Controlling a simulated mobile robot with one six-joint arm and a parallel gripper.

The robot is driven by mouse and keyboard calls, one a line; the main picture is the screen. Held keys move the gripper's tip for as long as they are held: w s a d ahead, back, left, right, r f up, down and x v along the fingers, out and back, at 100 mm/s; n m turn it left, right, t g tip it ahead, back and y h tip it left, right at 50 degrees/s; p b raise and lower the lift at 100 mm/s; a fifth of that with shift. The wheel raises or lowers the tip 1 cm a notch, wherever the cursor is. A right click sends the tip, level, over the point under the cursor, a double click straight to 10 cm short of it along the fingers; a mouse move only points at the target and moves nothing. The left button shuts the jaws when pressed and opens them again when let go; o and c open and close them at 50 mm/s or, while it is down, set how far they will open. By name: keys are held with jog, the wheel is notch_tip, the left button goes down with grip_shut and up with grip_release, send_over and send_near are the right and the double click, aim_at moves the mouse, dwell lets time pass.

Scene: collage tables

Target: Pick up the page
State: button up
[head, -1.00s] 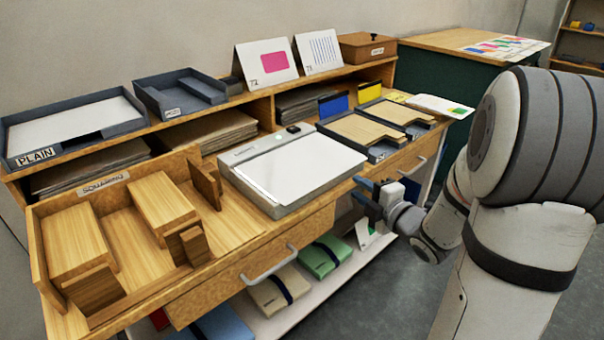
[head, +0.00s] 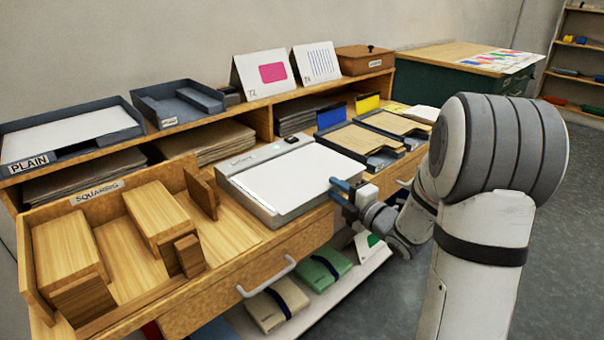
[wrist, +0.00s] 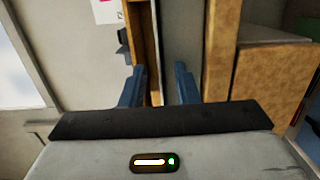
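A white page (head: 292,180) lies flat on a grey low device (head: 228,186) in the middle of the counter in the head view. Its right end is close to my gripper. My gripper (head: 338,191) is at the right front corner of the device, with its blue fingers near the page's edge. In the head view I cannot tell whether they touch anything.
A wooden box marked SQUARING (head: 236,233) with wooden blocks stands at the left. A PLAIN tray (head: 60,154) holds white sheets on the shelf. Two upright cards (head: 262,72) stand at the back. Trays with brown boards (head: 360,139) lie right of the device.

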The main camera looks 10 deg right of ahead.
jog(key=shift+c, duration=0.6)
grip_shut()
